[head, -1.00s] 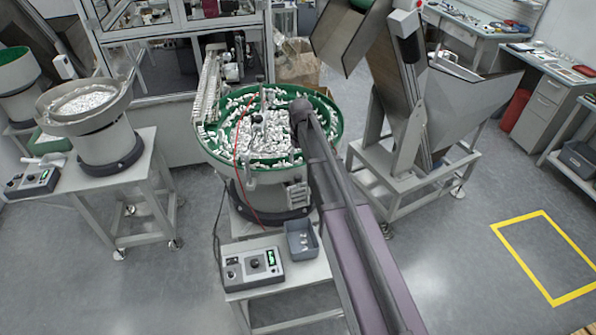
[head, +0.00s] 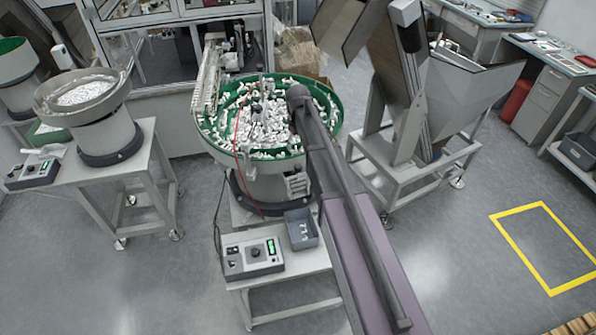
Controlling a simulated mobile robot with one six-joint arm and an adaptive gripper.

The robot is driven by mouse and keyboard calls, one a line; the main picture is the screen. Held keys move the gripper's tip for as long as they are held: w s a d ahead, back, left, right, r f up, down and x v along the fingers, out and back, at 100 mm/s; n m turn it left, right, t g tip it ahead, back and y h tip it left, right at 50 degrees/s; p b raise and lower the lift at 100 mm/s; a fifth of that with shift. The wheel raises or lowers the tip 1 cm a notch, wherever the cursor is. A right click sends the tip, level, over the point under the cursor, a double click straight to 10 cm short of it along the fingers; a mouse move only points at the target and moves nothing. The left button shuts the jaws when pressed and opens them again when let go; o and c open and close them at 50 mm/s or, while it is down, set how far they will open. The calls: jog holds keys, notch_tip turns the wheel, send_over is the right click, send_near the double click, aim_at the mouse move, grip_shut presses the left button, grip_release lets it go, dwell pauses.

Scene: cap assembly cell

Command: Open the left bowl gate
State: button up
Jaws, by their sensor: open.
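A green-lined feeder bowl (head: 325,126) full of white parts stands in the middle of the head view. A small grey slatted piece (head: 297,185) sits on its front outer wall; I cannot tell whether this is a gate. A second, grey metal bowl (head: 52,93) with white parts stands on a table at the left. I cannot make out a gate on it, open or shut. My dark arm reaches from the bottom right up to the green bowl's right side. My gripper cannot be made out; the arm's far end hides what lies behind it.
A control box (head: 252,257) and a small grey bin (head: 301,229) are on the stand before the green bowl. A red cable (head: 236,130) hangs over its rim. An inclined hopper conveyor (head: 402,100) stands at the right.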

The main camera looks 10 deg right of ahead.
aim_at(298, 165)
jog(key=shift+f+b, duration=6.1)
jog(key=shift+f, duration=0.25)
grip_shut()
